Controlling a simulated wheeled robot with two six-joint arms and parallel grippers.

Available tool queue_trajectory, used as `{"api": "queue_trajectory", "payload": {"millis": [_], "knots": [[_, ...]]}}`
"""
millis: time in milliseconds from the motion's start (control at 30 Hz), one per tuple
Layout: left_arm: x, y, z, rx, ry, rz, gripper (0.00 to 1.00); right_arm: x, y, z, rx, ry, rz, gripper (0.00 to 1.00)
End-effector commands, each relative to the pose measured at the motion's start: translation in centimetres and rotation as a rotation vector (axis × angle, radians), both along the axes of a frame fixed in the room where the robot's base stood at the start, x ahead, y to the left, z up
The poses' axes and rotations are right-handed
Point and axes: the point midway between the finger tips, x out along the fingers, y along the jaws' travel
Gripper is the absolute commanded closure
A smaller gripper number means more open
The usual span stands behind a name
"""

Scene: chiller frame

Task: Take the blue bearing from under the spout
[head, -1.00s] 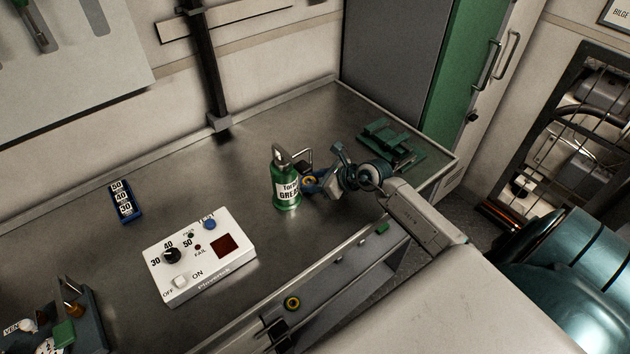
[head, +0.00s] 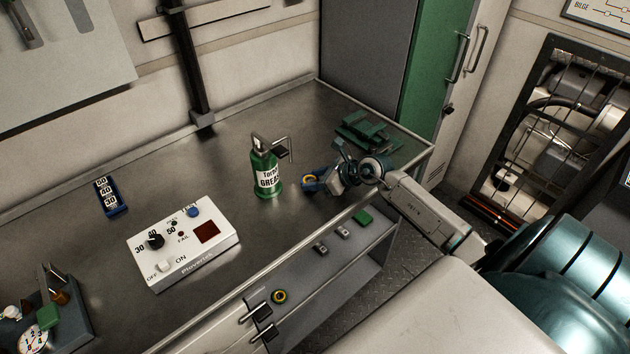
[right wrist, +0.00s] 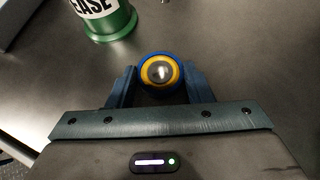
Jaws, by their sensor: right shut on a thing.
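The blue bearing (head: 308,180), with a yellow ring inside its blue rim, is between the fingers of my right gripper (head: 318,181). In the right wrist view the bearing (right wrist: 161,71) sits at the fingertips, with one blue finger on each side. My right gripper is shut on it. The green grease dispenser (head: 267,176) stands upright on the bench to the left of the bearing. Its bent spout (head: 290,143) points to the right, and the bearing is to the right of and apart from it. My left gripper is not in view.
A white tester box (head: 183,243) stands on the bench at left, with a blue numbered block (head: 111,196) behind it. A green holder (head: 368,134) lies near the right back corner. Another yellow-ringed bearing (head: 279,296) lies on the lower surface in front.

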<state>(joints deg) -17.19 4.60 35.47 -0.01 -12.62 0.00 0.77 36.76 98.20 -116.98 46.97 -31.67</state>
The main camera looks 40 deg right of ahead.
Motion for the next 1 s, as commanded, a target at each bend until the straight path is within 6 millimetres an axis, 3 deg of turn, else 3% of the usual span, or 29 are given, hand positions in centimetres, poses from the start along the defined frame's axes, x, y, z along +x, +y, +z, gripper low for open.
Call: {"api": "queue_trajectory", "payload": {"millis": [100, 133, 267, 667, 1000], "knots": [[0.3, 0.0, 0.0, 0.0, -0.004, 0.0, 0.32, 0.0, 0.0, 0.1, 0.0, -0.001, 0.0, 0.8], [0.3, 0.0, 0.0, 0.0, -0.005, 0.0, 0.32, 0.0, 0.0, 0.1, 0.0, -0.001, 0.0, 0.52], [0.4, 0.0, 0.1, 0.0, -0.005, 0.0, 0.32, 0.0, 0.0, 0.1, 0.0, -0.001, 0.0, 0.29], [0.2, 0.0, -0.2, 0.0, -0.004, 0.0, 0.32, -0.4, -0.3, 0.3, -0.003, -0.002, 0.0, 0.29], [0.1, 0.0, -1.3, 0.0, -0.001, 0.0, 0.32, -3.4, -2.0, 2.4, -0.007, 0.0, 0.001, 0.29]]}}
